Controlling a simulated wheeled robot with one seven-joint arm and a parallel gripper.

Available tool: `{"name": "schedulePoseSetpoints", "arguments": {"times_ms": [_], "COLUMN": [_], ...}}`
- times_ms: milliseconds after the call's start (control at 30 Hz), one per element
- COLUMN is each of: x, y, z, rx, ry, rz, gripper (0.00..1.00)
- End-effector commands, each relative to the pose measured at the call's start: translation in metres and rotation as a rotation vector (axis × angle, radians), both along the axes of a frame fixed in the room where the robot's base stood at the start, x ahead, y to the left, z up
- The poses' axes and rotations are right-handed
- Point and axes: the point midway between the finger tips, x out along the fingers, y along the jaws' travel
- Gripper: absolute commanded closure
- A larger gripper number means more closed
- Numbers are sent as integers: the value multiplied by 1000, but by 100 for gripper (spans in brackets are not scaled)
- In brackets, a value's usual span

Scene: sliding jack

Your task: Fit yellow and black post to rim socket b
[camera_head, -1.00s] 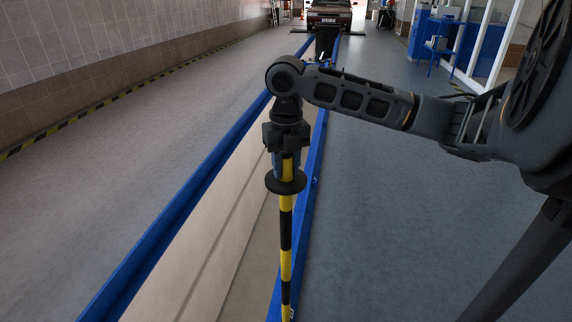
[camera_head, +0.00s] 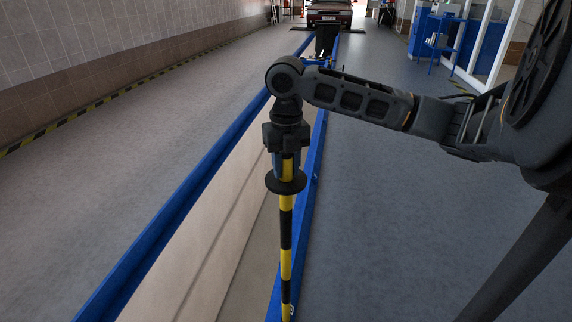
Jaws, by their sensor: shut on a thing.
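The yellow and black post (camera_head: 286,235) hangs upright below my gripper (camera_head: 287,165). My gripper is shut on the post's upper end, just above a dark round collar. The post's lower end reaches the bottom of the view, in front of the right blue rim (camera_head: 309,190) of the pit. A small pale mark shows on the rim beside the post's lower end. I cannot tell whether it is a socket or which one. Whether the post touches the rim is not clear.
A long open pit (camera_head: 215,235) runs ahead between the right rim and the left blue rim (camera_head: 165,218). A dark red car (camera_head: 329,14) stands at the far end. Grey floor is clear on both sides. Blue furniture (camera_head: 432,38) stands at the far right.

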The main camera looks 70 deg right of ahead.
Motion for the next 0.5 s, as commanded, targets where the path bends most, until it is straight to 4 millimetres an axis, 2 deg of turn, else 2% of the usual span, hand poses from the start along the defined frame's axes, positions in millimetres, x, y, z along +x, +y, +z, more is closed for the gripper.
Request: {"name": "schedulePoseSetpoints", "arguments": {"times_ms": [33, 67, 333, 500], "x": [0, 0, 0, 0], "y": [0, 0, 0, 0], "z": [-1, 0, 0, -1], "rx": [0, 0, -1, 0], "ry": [-1, -1, -1, 0], "rz": [0, 0, 0, 0], "gripper": [100, 63, 37, 36]}}
